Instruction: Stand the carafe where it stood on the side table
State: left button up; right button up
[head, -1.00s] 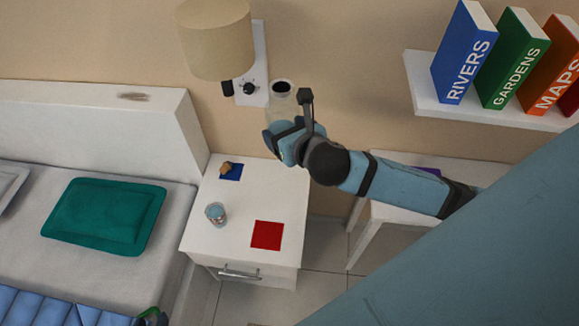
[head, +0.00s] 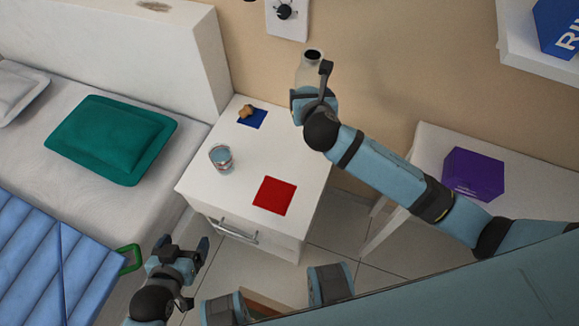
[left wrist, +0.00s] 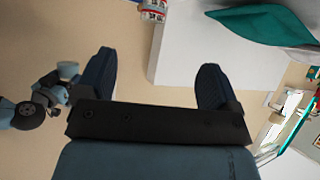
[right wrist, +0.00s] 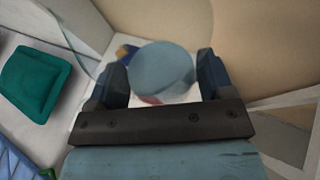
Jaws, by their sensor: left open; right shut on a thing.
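The clear glass carafe (head: 311,70), with a dark opening at its top, is held by my right gripper (head: 312,102), which is shut on it. It appears roughly upright, near the back right corner of the white side table (head: 220,188). In the right wrist view the carafe (right wrist: 162,70) shows as a blurred blue-grey disc between the fingers. My left gripper (head: 182,252) is open and empty, in front of the side table beside the bed. The table bears a blue square (head: 258,122) and a red square (head: 274,196). Which spot was the carafe's cannot be told.
A glass of water (head: 221,158) stands on the table's left side. A small tan object (head: 245,111) lies on the blue square. The bed with a green pillow (head: 112,138) is left. A white desk with a purple box (head: 473,174) is right. The wall is behind.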

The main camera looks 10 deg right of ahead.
jog(key=w+a+f+b, duration=0.1)
jog(key=f+b, duration=0.2)
jog(key=f, duration=0.4)
jog(key=w+a+f+b, duration=0.1)
jog(key=a+f+b, duration=0.1)
jog(key=f, duration=0.6)
jog(key=w+a+f+b, duration=0.1)
jog(key=f+b, duration=0.3)
jog(key=f, duration=0.4)
jog(key=shift+w+a, duration=0.15)
notch_tip(320, 180, down, 3)
jog(key=shift+f+b, duration=0.2)
jog(key=shift+b, duration=0.65)
jog(key=shift+f, duration=0.3)
jog(key=shift+r, duration=0.1)
pick_arm(q)
jog(key=shift+t+h, duration=0.4)
jog(key=shift+h, duration=0.1)
jog(key=f, duration=0.1)
jog(key=d+f, duration=0.1)
jog(key=f, duration=0.1)
jog(key=w+f, duration=0.1)
jog(key=f, duration=0.1)
jog(key=shift+d+f, duration=0.15)
jog(key=shift+f, duration=0.15)
pick_arm(e)
jog(key=o, duration=1.3)
jog(key=shift+f, duration=0.2)
jog(key=shift+r, duration=0.1)
